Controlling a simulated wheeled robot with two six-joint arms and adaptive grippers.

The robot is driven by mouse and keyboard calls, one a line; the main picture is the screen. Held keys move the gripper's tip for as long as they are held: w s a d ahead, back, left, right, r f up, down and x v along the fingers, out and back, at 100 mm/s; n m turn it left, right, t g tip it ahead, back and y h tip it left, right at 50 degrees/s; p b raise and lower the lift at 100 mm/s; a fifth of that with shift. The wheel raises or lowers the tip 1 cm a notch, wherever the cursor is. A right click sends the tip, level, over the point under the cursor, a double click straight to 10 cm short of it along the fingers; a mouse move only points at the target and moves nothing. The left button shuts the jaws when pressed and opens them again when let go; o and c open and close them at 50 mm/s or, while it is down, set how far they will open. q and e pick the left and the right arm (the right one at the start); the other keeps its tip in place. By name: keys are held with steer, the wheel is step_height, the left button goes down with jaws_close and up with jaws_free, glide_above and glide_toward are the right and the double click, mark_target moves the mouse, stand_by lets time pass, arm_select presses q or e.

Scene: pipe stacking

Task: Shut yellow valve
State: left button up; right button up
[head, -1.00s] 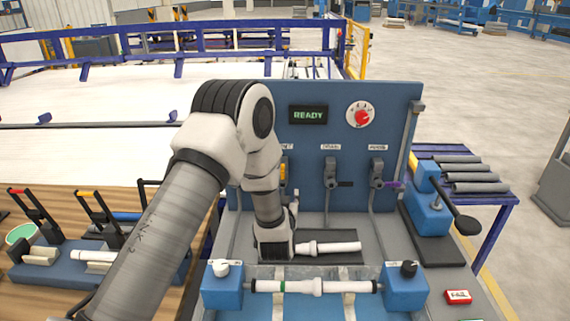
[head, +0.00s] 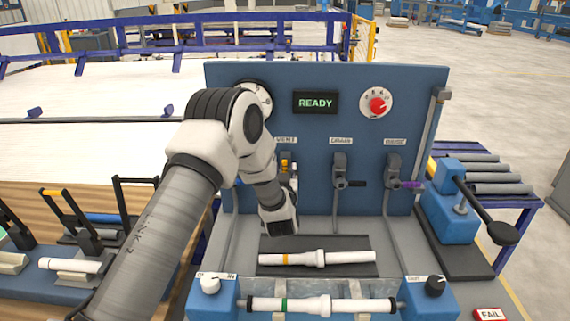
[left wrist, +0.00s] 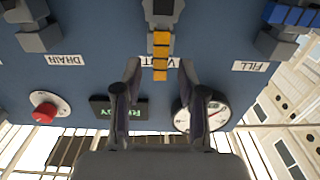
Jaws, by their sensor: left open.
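The yellow valve handle (left wrist: 161,55) hangs down from its grey valve body (left wrist: 164,10) in the upside-down left wrist view, lying over the VENT label, so it points up on the panel. In the head view the yellow handle (head: 285,163) shows small below the VENT label, partly behind my arm. My left gripper (left wrist: 160,68) is open, with one finger on each side of the handle's end in the picture; I cannot tell whether they touch it. The left gripper in the head view (head: 292,183) is mostly hidden. My right gripper is not in view.
The blue panel (head: 430,120) carries a READY display (head: 315,103), a red knob (head: 377,105), a black handle (head: 357,184) and a purple handle (head: 411,185). A blue handle (left wrist: 292,15) is beside FILL. A banded pipe (head: 320,258) lies on the dark mat below.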

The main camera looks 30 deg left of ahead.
mark_target(285, 167)
arm_select(q)
steer(key=shift+x, duration=1.2)
steer(key=shift+w+a, duration=0.2)
steer(key=shift+w, duration=0.15)
steer(key=shift+s, duration=0.1)
jaws_close()
steer(key=shift+d+m, duration=0.25)
steer(key=shift+m, duration=0.15)
steer(key=w+d+f+m+b, duration=0.2)
steer(key=d+f+m, duration=0.3)
steer(key=m, duration=1.2)
steer(key=shift+w+f, duration=0.6)
steer(key=shift+f, duration=0.05)
steer(key=shift+m, duration=0.3)
jaws_free()
